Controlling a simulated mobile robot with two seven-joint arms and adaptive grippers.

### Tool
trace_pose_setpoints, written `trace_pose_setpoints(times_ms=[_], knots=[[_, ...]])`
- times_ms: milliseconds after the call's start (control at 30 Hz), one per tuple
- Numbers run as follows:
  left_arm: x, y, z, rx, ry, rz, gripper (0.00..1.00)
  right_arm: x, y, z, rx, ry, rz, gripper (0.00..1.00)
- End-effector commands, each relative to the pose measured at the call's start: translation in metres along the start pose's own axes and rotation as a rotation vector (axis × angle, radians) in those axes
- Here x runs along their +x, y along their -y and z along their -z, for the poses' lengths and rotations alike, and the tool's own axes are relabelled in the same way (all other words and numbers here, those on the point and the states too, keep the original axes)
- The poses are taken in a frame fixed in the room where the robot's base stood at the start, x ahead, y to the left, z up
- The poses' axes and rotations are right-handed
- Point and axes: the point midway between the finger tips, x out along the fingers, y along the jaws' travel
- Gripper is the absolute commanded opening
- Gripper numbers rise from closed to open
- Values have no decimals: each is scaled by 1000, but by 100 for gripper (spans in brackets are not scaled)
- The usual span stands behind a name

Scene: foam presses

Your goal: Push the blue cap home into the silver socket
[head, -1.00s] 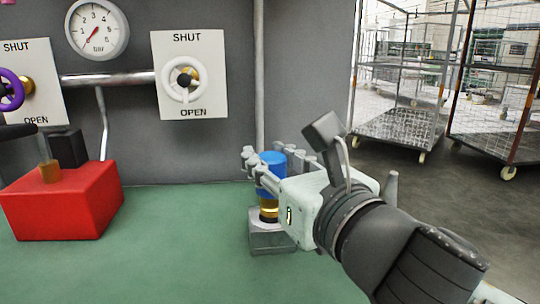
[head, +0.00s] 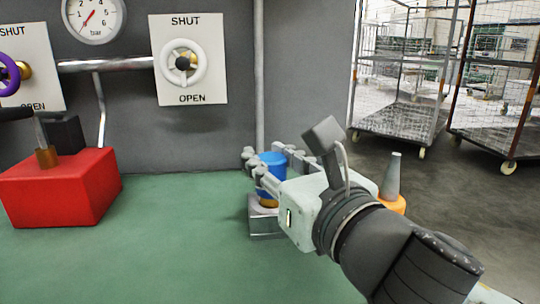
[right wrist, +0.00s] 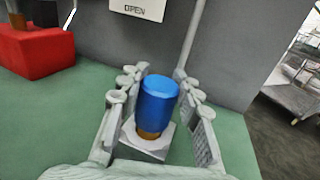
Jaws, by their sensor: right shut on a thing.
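The blue cap (head: 271,161) is upright between the fingers of my right gripper (head: 270,172), which is shut on it. The right wrist view also shows the cap (right wrist: 158,98) between the two fingers (right wrist: 158,108). Below it is the silver socket (head: 265,228), a square block on the green bench. A short brass-coloured band (right wrist: 147,134) shows between the cap and the block (right wrist: 150,150). The fingers partly hide the join in the head view, so I cannot tell how deep the cap sits. My left gripper is not in view.
A red block (head: 60,190) with a lever stands at the left of the green bench (head: 160,240). Behind are a grey wall with a white valve wheel (head: 180,62) and a gauge (head: 93,15). Wire cages (head: 400,80) stand on the floor at right.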

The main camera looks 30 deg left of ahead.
Motion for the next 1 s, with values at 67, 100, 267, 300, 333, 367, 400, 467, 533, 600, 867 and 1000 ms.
trace_pose_setpoints(times_ms=[67, 100, 267, 300, 333, 367, 400, 467, 533, 600, 867, 1000], knots=[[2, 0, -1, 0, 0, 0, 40, 0, 0, 2, -1, 2, 0, 0], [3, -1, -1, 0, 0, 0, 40, 0, 0, 3, -1, 2, 0, 0], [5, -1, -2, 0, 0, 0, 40, 0, 0, 7, -1, 2, 0, 0], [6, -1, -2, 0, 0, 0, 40, 0, 0, 8, -1, 2, 0, 0], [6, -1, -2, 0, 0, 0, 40, 0, 0, 9, -1, 2, 0, 0], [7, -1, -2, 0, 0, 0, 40, 0, 0, 10, -1, 2, 0, 0], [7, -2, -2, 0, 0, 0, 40, 0, 0, 11, -1, 2, 0, 0], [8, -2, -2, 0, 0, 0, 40, 0, 0, 12, -1, 2, 0, 0], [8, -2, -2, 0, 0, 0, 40, 0, 0, 11, -1, 2, 0, 37], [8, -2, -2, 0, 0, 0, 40, 0, 0, 11, -1, 2, -1, 46], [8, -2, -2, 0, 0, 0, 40, 0, 0, 12, -1, 1, -1, 58], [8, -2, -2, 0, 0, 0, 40, 0, 0, 11, -1, 0, 0, 58]])
